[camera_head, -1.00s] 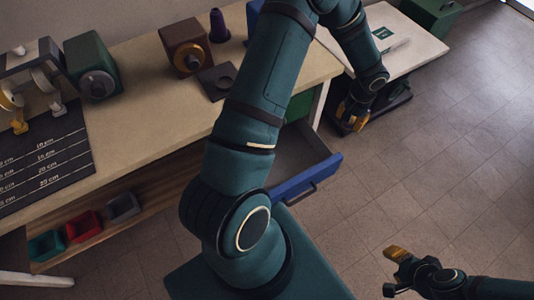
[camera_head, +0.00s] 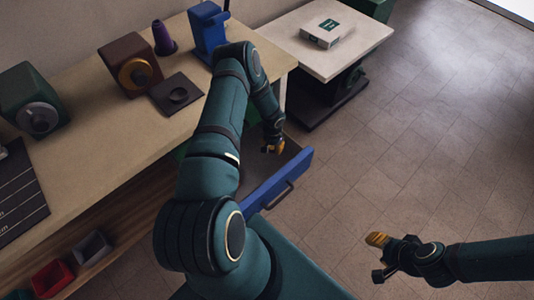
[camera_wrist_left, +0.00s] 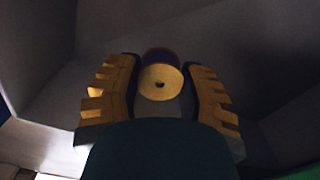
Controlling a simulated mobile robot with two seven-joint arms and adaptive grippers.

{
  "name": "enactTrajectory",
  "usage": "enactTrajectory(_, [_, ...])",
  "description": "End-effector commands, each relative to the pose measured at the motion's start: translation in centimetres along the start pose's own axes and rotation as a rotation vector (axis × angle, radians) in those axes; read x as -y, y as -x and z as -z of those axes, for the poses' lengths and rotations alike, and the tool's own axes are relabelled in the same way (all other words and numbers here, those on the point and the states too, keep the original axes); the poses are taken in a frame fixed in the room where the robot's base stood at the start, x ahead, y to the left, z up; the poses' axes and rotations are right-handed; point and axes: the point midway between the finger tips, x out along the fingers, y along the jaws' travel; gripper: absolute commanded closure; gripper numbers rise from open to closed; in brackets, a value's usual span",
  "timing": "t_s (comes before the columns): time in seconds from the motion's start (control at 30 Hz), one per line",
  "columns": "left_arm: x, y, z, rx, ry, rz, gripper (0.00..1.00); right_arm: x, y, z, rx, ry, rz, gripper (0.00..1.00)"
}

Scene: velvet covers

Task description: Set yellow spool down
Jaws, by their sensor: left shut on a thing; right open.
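In the head view my left gripper (camera_head: 273,149) points down over the open blue-fronted drawer (camera_head: 280,186); the spool cannot be made out there. Grey drawer-like walls surround the fingers in the wrist view. My right gripper (camera_head: 378,257) is open and empty above the floor.
The bench (camera_head: 125,125) carries a brown box with a gold ring (camera_head: 131,68), a green box (camera_head: 35,99), a dark plate with a ring (camera_head: 176,94), a purple cone (camera_head: 163,38) and a blue device (camera_head: 208,32). Floor at right is clear.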

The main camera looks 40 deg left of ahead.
Motion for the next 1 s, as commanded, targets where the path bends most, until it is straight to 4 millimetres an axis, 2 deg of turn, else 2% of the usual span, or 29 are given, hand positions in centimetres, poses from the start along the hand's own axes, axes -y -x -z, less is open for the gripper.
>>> enactTrajectory(0.17, [0.0,-1.2,0.0,0.0,0.002,0.0,0.74,-0.1,-0.3,0.0,-0.002,0.0,0.0,0.53])
enactTrajectory(0.4, [0.0,-4.3,0.0,0.0,0.002,0.0,0.74,-0.4,-1.2,0.1,-0.006,0.001,0.0,0.53])
enactTrajectory(0.83, [0.0,-4.8,0.0,0.0,0.002,0.001,0.75,-0.6,-1.6,0.2,-0.008,0.001,0.0,0.53])
enactTrajectory(0.87, [0.0,-4.7,0.0,0.0,0.002,0.001,0.5,-0.6,-1.5,0.2,-0.008,0.001,0.0,0.53])
enactTrajectory(0.9, [0.0,-4.7,0.0,0.0,0.002,0.001,0.36,-0.6,-1.5,0.2,-0.008,0.001,0.0,0.53])
enactTrajectory(0.93, [0.0,-4.7,0.0,0.0,0.002,0.001,0.31,-0.5,-1.4,0.2,-0.008,0.001,0.0,0.53])
enactTrajectory(1.0, [0.0,-4.6,0.0,0.0,0.002,0.001,0.31,-0.5,-1.4,0.2,-0.008,0.001,0.0,0.53])
